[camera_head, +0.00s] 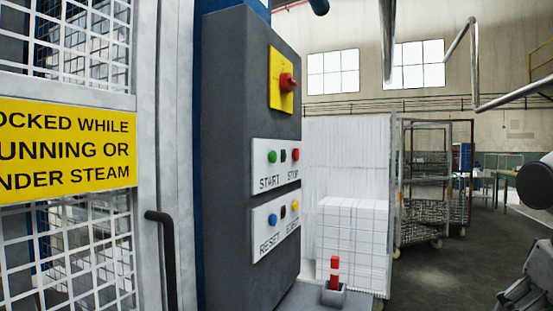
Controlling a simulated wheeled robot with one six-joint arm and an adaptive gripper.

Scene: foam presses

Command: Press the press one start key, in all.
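The press control box (253,110) is a tall grey cabinet in the left middle of the head view. Its upper white plate carries the green start key (272,156), marked START. The red stop key (295,154), marked STOP, sits to its right, with a small dark piece between them. No press number is readable on the box. My gripper (524,290) shows only in part at the lower right edge, well to the right of the box and apart from the keys. Its fingers are cut off, so its opening cannot be judged.
A lower plate holds a blue reset key (273,220) and a yellow key (294,206). A mesh guard door with a black handle (163,255) stands left. White blocks (352,245), a red-white post (335,272) and cage trolleys stand behind.

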